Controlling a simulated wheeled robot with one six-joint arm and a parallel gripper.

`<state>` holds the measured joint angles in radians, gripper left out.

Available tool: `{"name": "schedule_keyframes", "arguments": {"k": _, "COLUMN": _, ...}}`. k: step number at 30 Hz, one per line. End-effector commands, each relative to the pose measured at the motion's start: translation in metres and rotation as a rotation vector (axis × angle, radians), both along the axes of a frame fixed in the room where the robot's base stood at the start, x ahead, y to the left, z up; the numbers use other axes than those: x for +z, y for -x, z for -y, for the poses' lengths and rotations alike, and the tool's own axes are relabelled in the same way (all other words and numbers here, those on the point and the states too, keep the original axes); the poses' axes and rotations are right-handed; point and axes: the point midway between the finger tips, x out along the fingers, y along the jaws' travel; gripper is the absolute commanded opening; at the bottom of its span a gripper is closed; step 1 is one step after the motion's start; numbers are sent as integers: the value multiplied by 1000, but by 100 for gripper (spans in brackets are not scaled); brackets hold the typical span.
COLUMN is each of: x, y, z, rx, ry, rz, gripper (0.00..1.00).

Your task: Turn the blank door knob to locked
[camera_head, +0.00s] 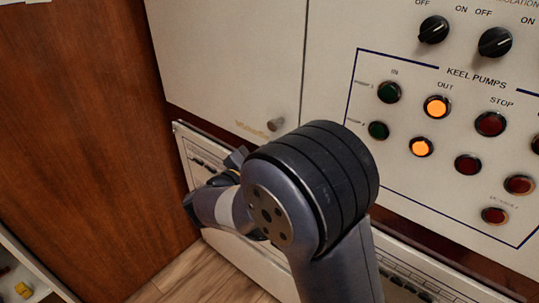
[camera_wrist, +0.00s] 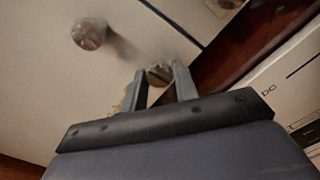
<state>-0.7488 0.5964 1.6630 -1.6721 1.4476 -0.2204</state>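In the wrist view, a slotted metal knob (camera_wrist: 159,73) sits on a pale panel. It shows between the tips of my gripper (camera_wrist: 160,76). The fingers are apart, one on each side of it; I cannot tell whether they touch it. A second round metal knob (camera_wrist: 90,33) stands out from the same panel at upper left, clear of the fingers. In the head view, a metal knob (camera_head: 275,124) is at the lower right of the blank door (camera_head: 235,50), just above my arm. My arm hides most of my gripper there, and I cannot tell which wrist-view knob this is.
The keel pumps panel (camera_head: 452,72), with green, orange and red buttons, is to the right. Two black switches (camera_head: 434,30) (camera_head: 495,42) are above it. A lower pale breaker panel (camera_head: 197,160) lies behind my arm. A brown wooden wall (camera_head: 80,150) is at left.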

Motion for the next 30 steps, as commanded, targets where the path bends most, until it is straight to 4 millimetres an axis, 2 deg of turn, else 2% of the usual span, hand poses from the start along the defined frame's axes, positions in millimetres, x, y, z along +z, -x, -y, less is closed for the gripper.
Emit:
{"name": "schedule_keyframes", "arguments": {"k": 1, "x": 0, "y": 0, "z": 0, "rx": 0, "ry": 0, "rz": 0, "gripper": 33}}
{"name": "schedule_keyframes", "arguments": {"k": 7, "x": 0, "y": 0, "z": 0, "rx": 0, "ry": -1, "rz": 1, "gripper": 48}}
{"name": "schedule_keyframes", "arguments": {"k": 17, "x": 0, "y": 5, "z": -5, "rx": 3, "ry": -1, "rz": 2, "gripper": 48}}
{"name": "schedule_keyframes", "arguments": {"k": 30, "x": 0, "y": 66, "z": -52, "rx": 4, "ry": -1, "rz": 0, "gripper": 48}}
